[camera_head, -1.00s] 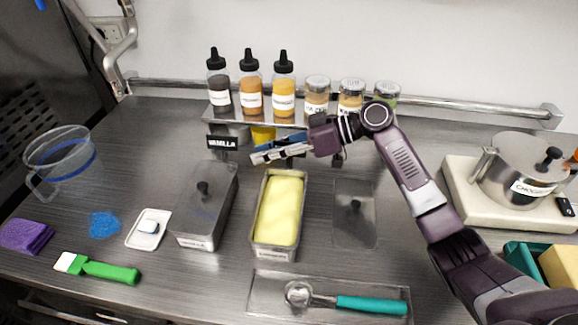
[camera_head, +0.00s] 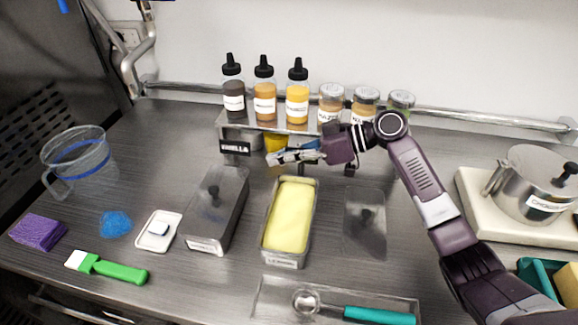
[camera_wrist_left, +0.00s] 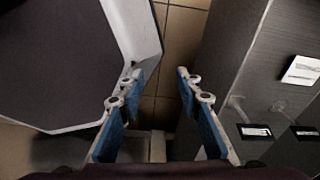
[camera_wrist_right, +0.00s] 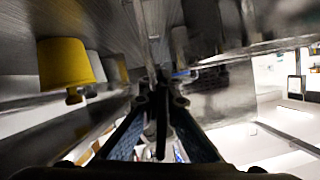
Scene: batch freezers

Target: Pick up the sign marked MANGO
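I cannot make out a sign marked MANGO in any view. A black sign marked VANILLA (camera_head: 235,147) hangs at the front left of the bottle rack. My left gripper (camera_wrist_left: 158,77) is open and empty, low beside the counter, in the left wrist view.
The rack shelf (camera_head: 215,121) carries several bottles and jars. A yellow cup (camera_wrist_right: 65,65) is close to my right gripper. A lidded metal pan (camera_head: 217,205) and a pan of yellow ice cream (camera_head: 290,218) stand in front. A clear pitcher (camera_head: 85,165) is at left.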

